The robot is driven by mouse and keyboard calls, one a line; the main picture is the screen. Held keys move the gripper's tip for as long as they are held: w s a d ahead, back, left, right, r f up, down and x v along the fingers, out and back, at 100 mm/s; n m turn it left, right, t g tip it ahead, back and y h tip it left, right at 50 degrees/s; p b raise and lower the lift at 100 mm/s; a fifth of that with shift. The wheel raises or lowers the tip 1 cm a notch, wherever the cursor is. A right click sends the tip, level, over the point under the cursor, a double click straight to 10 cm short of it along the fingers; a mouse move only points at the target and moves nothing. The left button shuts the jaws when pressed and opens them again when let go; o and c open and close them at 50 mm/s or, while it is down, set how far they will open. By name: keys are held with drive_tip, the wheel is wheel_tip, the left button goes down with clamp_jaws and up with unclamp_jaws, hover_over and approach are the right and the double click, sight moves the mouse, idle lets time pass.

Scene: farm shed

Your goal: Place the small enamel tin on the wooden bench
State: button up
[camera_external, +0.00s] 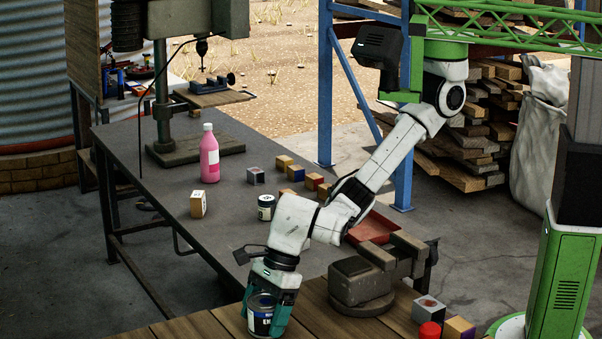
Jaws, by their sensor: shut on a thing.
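My gripper (266,305) points down at the bottom centre, over the wooden bench (204,324). The tin looks upright and low over the bench planks. I cannot tell whether its base touches the wood. A similar small tin (266,207) with a white and dark label stands on the dark metal table (170,210) behind.
A vise (362,283) stands on the bench right of my gripper. The metal table carries a pink bottle (209,155), several small blocks, a red tray (372,227) and a drill press (163,100). Bench planks left of my gripper are bare.

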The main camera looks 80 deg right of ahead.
drive_tip(key=shift+f, duration=0.1)
drive_tip(key=o, duration=1.1)
drive_tip(key=shift+r, duration=0.35)
drive_tip(key=v, duration=1.1)
drive_tip(key=shift+d+r, duration=0.15)
drive_tip(key=shift+r, duration=0.1)
